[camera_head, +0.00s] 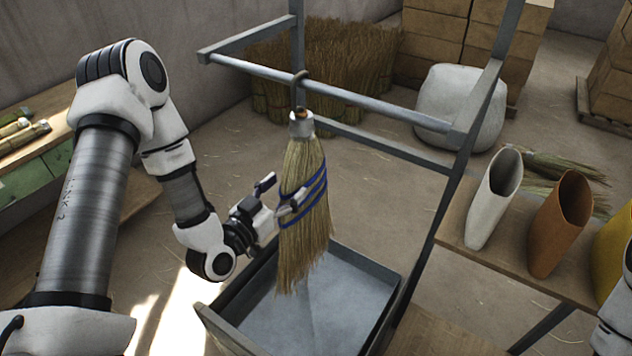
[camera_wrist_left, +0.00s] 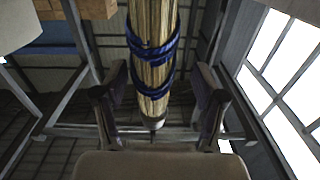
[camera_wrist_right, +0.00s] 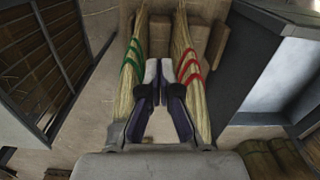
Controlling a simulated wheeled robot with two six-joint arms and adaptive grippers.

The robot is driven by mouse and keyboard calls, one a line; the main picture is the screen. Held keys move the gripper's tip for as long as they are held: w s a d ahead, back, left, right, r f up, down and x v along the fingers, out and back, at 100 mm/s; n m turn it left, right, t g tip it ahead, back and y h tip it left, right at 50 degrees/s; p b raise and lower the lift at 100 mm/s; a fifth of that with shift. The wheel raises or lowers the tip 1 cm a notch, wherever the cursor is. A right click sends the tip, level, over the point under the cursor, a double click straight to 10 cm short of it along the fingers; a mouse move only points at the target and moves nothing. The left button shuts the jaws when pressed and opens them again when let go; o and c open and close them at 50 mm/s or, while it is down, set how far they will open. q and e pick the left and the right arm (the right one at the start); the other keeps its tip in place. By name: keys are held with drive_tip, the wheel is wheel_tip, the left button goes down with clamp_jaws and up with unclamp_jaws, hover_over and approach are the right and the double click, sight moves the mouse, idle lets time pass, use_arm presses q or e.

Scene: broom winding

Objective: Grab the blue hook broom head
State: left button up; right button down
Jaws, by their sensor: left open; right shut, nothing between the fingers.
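The blue hook broom head (camera_head: 303,240), a straw bundle with blue bands, hangs upright from a hook on the frame's horizontal rail. My left gripper (camera_head: 283,196) is at its left side, level with the blue bands, with its fingers apart. In the left wrist view, the blue-banded broom head (camera_wrist_left: 150,18) appears between the two open fingers (camera_wrist_left: 160,92); I cannot tell whether they touch it. My right gripper (camera_wrist_right: 166,85) is shut and empty in the right wrist view. In that view it lies between a green-banded broom head (camera_wrist_right: 131,70) and a red-banded one (camera_wrist_right: 188,60).
A grey metal tray (camera_head: 385,320) lies below the hanging broom head. The rail (camera_head: 370,103) and frame posts stand around it. White (camera_head: 493,198), orange (camera_head: 562,225) and yellow (camera_head: 615,250) holders stand on a wooden bench at right. Straw bundles and boxes are behind.

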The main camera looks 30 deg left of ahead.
use_arm(q)
drive_tip(key=shift+w+d+r+p, duration=0.2)
drive_tip(key=shift+w+d+p, duration=0.1)
drive_tip(key=shift+w+p, duration=0.2)
drive_tip(key=shift+w+d+r+p, duration=0.15)
drive_tip(key=shift+w+d+p, duration=0.1)
drive_tip(key=shift+w+p, duration=0.25)
drive_tip(key=w, duration=0.2)
drive_tip(key=w+f+p, duration=0.1)
drive_tip(key=shift+w+d, duration=0.25)
drive_tip(key=shift+w, duration=0.15)
drive_tip(key=shift+w+f, duration=0.1)
drive_tip(key=shift+w, duration=0.25)
drive_tip(key=shift+s, duration=0.4)
drive_tip(key=c, duration=0.6)
clamp_jaws()
use_arm(e)
drive_tip(key=r, duration=0.3)
drive_tip(key=shift+s+r, duration=0.1)
drive_tip(key=shift+s, duration=0.3)
